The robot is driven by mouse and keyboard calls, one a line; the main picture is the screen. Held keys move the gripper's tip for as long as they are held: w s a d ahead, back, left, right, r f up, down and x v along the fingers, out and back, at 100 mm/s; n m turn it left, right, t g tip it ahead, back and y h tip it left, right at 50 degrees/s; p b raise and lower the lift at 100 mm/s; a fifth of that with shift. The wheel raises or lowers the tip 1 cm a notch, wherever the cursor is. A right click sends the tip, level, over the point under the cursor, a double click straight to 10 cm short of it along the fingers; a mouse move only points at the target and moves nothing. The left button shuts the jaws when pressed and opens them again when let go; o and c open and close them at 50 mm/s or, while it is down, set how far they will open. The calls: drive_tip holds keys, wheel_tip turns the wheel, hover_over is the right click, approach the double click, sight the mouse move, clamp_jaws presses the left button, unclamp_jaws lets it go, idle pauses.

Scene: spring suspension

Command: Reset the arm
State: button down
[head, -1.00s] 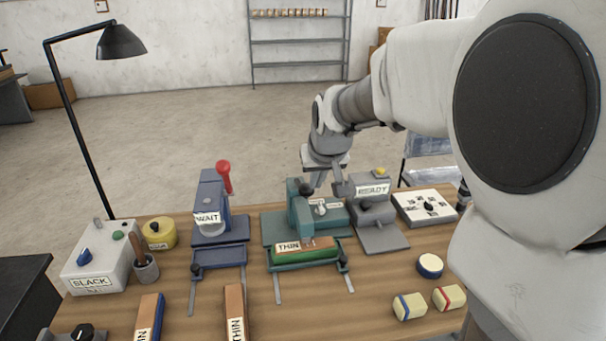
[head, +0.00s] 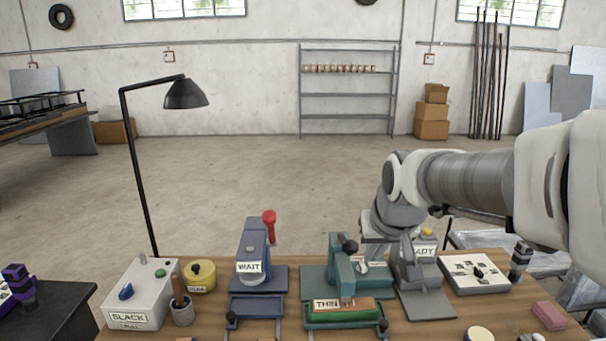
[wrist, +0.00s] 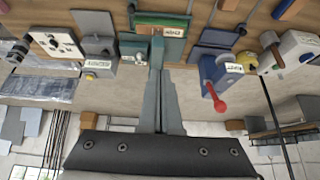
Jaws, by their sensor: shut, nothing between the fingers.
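In the wrist view the two fingers (wrist: 160,74) are together and empty. The teal press (head: 340,270) holds a block labelled THIN (head: 327,304) in its green tray. The grey machine labelled READY (head: 420,275) stands just right of it. The blue press labelled WAIT (head: 254,262), with a red-knobbed lever, stands to the left. The wrist view shows the bench upside down.
A SLACK control box (head: 138,295), a yellow round tin (head: 202,276) and a black lamp (head: 186,95) are at the left. A white panel with a dial (head: 476,272) and a pink block (head: 549,315) are at the right. Open floor lies behind the bench.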

drive_tip(key=s+f, duration=0.1)
drive_tip(key=s, duration=1.8)
drive_tip(key=shift+s+g, duration=0.2)
drive_tip(key=shift+g, duration=0.1)
drive_tip(key=c, duration=1.6)
unclamp_jaws()
